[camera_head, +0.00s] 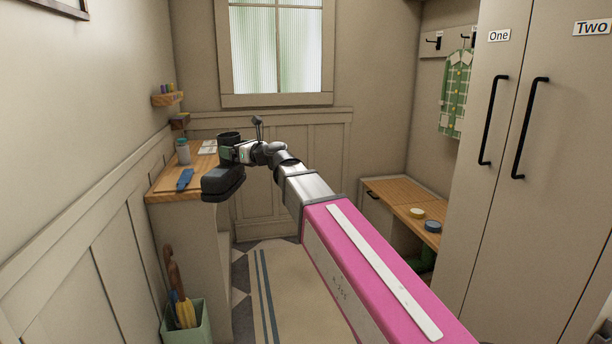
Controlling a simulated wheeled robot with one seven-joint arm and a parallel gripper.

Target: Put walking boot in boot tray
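A dark grey walking boot (223,180) is upright at the right front edge of the wooden counter, with its toe toward me and its sole past the counter edge. My gripper (236,154) is at the boot's upper shaft and appears shut on it; the fingertips are small and partly hidden. The boot looks held up off the counter. I cannot make out a boot tray for certain. A dark and green shape (424,262) lies low under the bench at right, mostly hidden by my arm.
The counter (166,184) bears a grey bottle (183,152) and a blue brush-like item (185,179). A green bin (187,323) with umbrellas stands at lower left. A wooden bench (398,191) bears two small round tins. Tall cabinets (530,200) stand at right. The rug (285,280) is clear.

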